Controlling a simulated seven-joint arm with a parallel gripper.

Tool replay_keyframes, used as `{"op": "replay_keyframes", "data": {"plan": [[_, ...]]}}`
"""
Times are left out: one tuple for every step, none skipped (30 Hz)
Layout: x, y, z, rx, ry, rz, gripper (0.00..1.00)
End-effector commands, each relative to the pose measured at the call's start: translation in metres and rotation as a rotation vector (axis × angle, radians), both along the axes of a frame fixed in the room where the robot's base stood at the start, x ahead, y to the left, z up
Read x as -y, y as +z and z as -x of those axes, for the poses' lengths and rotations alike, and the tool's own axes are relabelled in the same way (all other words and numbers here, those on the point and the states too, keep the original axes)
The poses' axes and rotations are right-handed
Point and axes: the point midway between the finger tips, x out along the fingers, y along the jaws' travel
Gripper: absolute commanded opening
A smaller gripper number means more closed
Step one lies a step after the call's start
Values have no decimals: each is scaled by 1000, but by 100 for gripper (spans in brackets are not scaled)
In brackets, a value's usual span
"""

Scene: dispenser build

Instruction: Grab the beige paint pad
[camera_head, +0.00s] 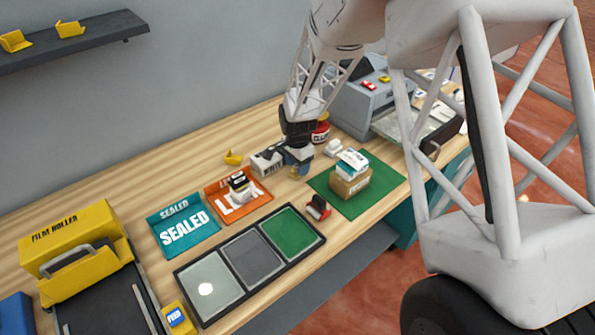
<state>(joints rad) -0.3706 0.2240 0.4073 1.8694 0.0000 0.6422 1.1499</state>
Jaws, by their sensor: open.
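My gripper (299,160) is open. It points down over the far middle of the wooden table, beside a white box with dark lettering. A small tan or beige piece (299,173) shows just under the fingertips and may be the beige paint pad. It is too small and too covered by the gripper to be sure, and I cannot tell whether the fingers touch it or are around it.
The lettered box (266,161) stands left of my gripper. Right of it, a cardboard box (350,187) stands on a green mat (381,185). Nearer are an orange tray (223,208), teal SEALED tray (187,240), three-part dark tray (218,311) and red-black stamp (318,207).

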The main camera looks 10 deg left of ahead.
Motion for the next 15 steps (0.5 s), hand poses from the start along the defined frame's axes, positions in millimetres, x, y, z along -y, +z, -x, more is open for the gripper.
{"op": "replay_keyframes", "data": {"plan": [[0, -4, 0, 0, 0, 0, 53], [0, -5, 0, 0, 0, 0, 53], [0, -7, 0, 1, 0, -1, 53], [0, -7, 0, 1, 0, 0, 53], [0, -8, 0, 2, 0, -1, 53], [0, -8, 0, 2, 0, -1, 53], [0, -8, 0, 2, 0, -1, 53], [0, -8, 0, 2, 0, -1, 53], [0, -8, 0, 2, 0, -1, 53], [0, -8, 0, 2, 0, -1, 53], [0, -8, 0, 2, 0, -1, 53], [0, -8, 0, 2, 0, -1, 53], [0, -8, 0, 2, 0, -1, 53], [0, -8, 0, 1, 0, 0, 53], [0, -8, 0, 1, 0, 0, 53]]}}
